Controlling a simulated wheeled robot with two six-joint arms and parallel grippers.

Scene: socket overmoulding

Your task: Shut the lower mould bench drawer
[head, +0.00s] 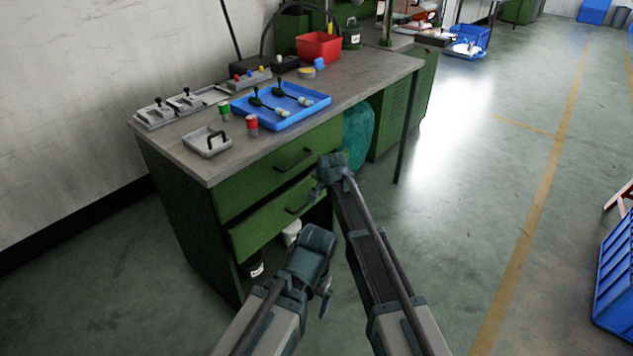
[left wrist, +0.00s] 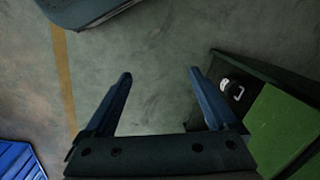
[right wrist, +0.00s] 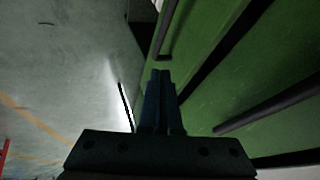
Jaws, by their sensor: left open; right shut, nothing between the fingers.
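The green mould bench has two stacked drawers. The lower drawer (head: 268,221) has a dark bar handle (head: 298,207) and seems to stand slightly out from the bench; how far is hard to tell. The upper drawer (head: 250,180) above it looks shut. My right gripper (head: 318,190) is shut and empty, close to the right end of the drawer fronts. In the right wrist view its fingertips (right wrist: 160,74) point along green drawer panels, with dark handles beside them; contact cannot be told. My left gripper (head: 325,302) is open and empty, low in front of the bench; its fingers (left wrist: 160,78) are over floor.
The bench top (head: 350,85) holds a blue tray (head: 272,117), a red bin (head: 319,47) and several small parts. A teal bag (head: 357,130) hangs right of the drawers.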

